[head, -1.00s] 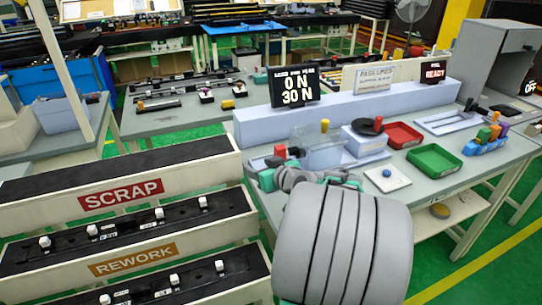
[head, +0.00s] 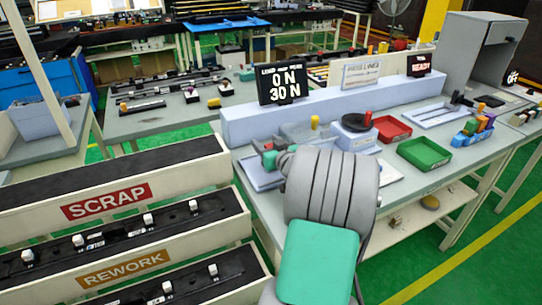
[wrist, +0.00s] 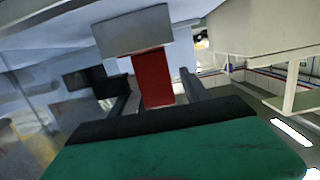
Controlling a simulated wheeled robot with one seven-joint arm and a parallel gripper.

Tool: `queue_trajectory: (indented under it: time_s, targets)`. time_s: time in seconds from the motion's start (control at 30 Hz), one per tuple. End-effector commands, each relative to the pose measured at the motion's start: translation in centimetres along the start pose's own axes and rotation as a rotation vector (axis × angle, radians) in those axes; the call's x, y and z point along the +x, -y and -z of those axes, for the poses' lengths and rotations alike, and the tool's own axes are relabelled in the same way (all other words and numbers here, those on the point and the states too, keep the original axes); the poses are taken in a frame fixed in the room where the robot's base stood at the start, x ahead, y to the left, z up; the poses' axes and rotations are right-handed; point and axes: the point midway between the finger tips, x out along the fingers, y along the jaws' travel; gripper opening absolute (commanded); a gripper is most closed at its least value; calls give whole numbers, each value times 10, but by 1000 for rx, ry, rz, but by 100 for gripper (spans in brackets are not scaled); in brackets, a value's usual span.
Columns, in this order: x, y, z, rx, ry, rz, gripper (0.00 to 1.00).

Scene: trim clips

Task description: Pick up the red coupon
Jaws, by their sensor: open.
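The red coupon (wrist: 153,80) is a flat red block in the middle of the wrist view. Its far end meets a grey block (wrist: 133,32), and I cannot tell whether it is gripped there. My gripper (wrist: 158,74) is open, with one dark finger on each side of the coupon. Gaps seem to show at both sides, though contact is hard to judge. In the head view, a small patch of the red coupon (head: 267,143) shows just behind my gripper (head: 272,158) at the bench's left end. My arm hides much of that area.
A red tray (head: 410,131), a green tray (head: 452,160) and a round dark-topped device (head: 357,122) stand to the right on the bench. A long pale ledge (head: 237,124) runs behind. Scrap (head: 50,190) and rework (head: 70,270) racks stand at the left.

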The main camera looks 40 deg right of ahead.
Motion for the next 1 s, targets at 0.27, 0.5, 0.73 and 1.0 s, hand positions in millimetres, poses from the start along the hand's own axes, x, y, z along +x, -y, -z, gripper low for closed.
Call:
queue_trajectory:
  time_s: [0.27,0.5,0.73,1.0]
  targets:
    - [0,1,0,0,0,1,42]
    - [0,1,0,0,1,1,23]
    - [0,1,0,0,1,1,4]
    - [0,1,0,-1,0,1,0]
